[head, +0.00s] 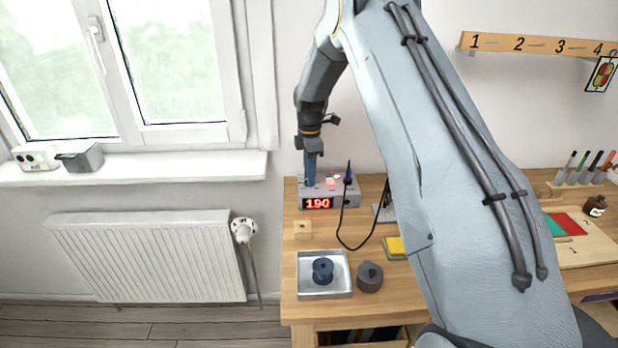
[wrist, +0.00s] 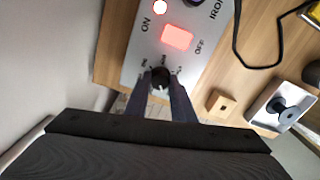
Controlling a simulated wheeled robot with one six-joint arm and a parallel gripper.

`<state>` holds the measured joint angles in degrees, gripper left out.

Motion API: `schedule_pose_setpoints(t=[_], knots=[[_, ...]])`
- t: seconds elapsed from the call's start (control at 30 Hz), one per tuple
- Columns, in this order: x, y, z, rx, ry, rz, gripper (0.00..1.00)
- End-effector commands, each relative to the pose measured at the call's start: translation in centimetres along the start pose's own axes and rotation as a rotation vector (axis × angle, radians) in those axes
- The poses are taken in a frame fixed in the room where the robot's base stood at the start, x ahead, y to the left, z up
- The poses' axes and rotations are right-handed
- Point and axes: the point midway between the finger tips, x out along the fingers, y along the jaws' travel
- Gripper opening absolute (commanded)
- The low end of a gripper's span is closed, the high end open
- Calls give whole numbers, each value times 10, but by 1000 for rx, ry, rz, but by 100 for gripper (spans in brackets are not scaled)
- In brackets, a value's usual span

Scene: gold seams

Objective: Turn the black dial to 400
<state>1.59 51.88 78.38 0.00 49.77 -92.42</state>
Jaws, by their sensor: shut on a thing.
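The black dial (wrist: 160,76) sits on the top of a grey soldering station (wrist: 150,45). My gripper (wrist: 162,88) is shut on the dial, one finger on each side of it, in the wrist view. In the head view my gripper (head: 310,181) reaches down to the left part of the station (head: 349,198), and the fingers hide the dial there. The red display (head: 317,203) on the station's front reads 190. The scale marks around the dial are too small to read surely.
A lit red switch (wrist: 177,37) lies between ON and OFF beside the dial. A black cable (head: 342,230) runs from the station over the table. A metal tray (head: 304,290) with a dark spool (head: 323,270), a dark lidded pot (head: 369,277) and a small wooden block (head: 302,229) stand in front.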

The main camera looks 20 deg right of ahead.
Motion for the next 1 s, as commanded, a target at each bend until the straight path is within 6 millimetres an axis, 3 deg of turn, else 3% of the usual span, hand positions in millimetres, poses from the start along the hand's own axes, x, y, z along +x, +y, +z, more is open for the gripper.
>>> schedule_pose_setpoints(t=[1.0], knots=[[-1,2,0,962,2,4,0]])
